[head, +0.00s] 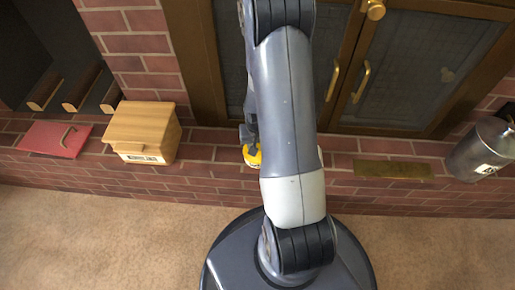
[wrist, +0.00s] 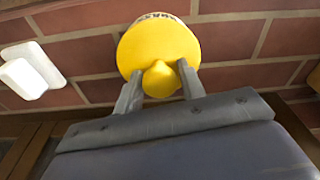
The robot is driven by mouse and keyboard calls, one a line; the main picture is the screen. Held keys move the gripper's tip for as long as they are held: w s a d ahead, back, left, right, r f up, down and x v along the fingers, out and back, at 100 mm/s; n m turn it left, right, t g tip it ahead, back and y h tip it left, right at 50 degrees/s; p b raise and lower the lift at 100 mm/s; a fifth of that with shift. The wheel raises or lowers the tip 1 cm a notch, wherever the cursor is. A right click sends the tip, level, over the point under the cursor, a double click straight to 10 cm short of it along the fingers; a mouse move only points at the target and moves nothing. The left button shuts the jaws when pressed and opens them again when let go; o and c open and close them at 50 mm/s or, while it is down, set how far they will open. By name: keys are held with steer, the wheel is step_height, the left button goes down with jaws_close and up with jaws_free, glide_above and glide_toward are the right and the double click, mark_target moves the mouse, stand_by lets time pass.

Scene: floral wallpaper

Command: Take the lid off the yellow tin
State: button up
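The yellow tin's round lid (wrist: 150,42) with its knob (wrist: 161,80) faces the camera in the wrist view. A thin pale patterned band of the tin (wrist: 158,16) shows past the lid's far edge. My gripper (wrist: 161,72) has one finger on each side of the knob, very close to it. Whether the fingers press on the knob I cannot tell. In the head view the yellow lid (head: 252,156) shows on the brick ledge just left of my arm, with my gripper (head: 250,140) at it. My arm hides part of this spot.
A brass plate (head: 392,169) and a metal canister (head: 480,150) are right. A white object (wrist: 30,70) lies near the lid. Glass-doored cabinets (head: 420,70) stand behind.

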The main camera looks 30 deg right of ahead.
steer(key=c, duration=0.6)
